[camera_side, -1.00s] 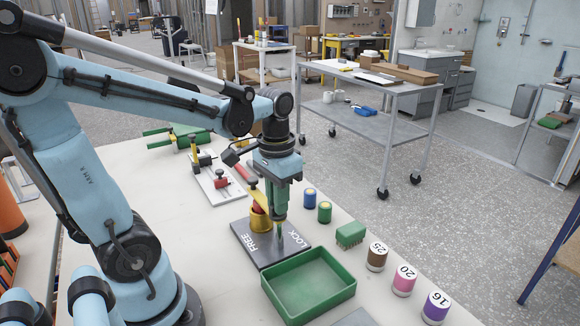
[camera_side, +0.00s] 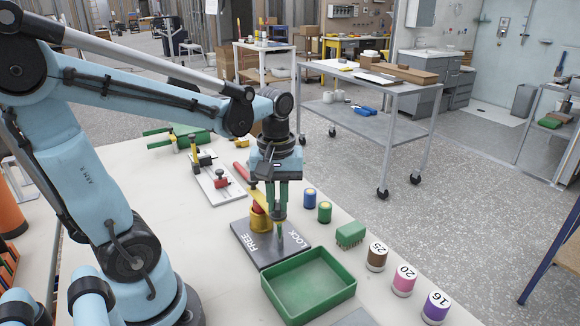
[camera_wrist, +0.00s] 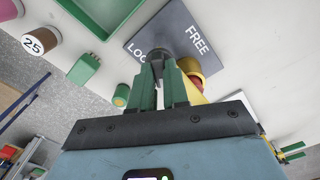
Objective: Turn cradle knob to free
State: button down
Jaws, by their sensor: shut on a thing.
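The dark plate (camera_side: 262,256) lies on the bench with FREE on its left part and LOCK on its right. It also shows in the wrist view (camera_wrist: 178,22). My gripper (camera_side: 281,208) points straight down over the plate, and its green fingers are shut on the dark knob (camera_wrist: 158,57). The fingers hide much of the knob, so its pointing direction is hard to tell.
A green tray (camera_side: 310,284) sits just in front of the plate. Blue (camera_side: 309,199) and green (camera_side: 324,212) cylinders, a green block (camera_side: 350,234) and numbered cylinders (camera_side: 404,281) stand to the right. A clamp fixture (camera_side: 212,178) lies behind.

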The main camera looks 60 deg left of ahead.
aim_at(278, 204)
jog(key=n, duration=0.5)
jog(key=shift+n, duration=0.4)
dwell(0.4)
jog(key=c, duration=1.1)
grip_release()
notch_tip(278, 204, up, 12)
jog(key=shift+r, duration=0.1)
